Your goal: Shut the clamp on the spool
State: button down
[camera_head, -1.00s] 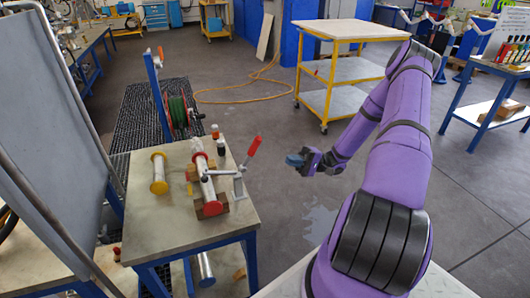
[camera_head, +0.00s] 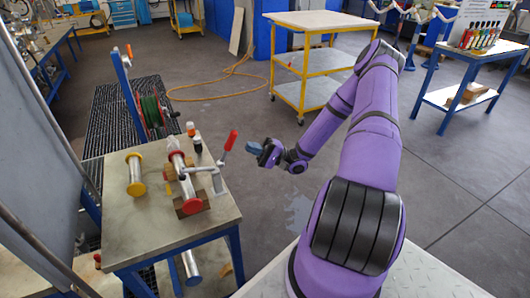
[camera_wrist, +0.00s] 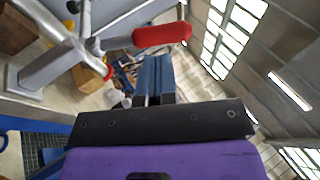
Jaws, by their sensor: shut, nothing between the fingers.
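The spool (camera_head: 183,181) is a metal pipe piece with red flanges. It lies on wooden blocks on the grey-topped table. The clamp (camera_head: 216,176) is beside the spool on its right, with its red-tipped handle (camera_head: 231,140) standing up and tilted right, so the clamp looks open.
Small bottles (camera_head: 196,142) stand behind the spool. A hose reel (camera_head: 151,111) is beyond the table. A yellow trolley (camera_head: 313,57) stands at the back; the floor right of the table is clear.

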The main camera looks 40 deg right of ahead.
aim_at(229, 143)
jog(key=shift+x, duration=2.05)
jog(key=shift+a+r, duration=0.1)
jog(key=shift+w+a+r+n+g+h, duration=0.25)
jog(key=shift+a+r+n+g+h, duration=0.55)
jog(key=shift+g+h, duration=0.3)
jog(key=shift+w+a+r+g+h, duration=0.15)
jog(key=shift+a+r+g+h, duration=0.15)
jog(key=shift+a+h, duration=0.3)
jog(key=shift+w+a+r+g+h, duration=0.15)
jog(key=shift+a+r+g+h, duration=0.1)
jog(key=shift+a+g+h, duration=0.25)
jog(key=shift+d, duration=0.1)
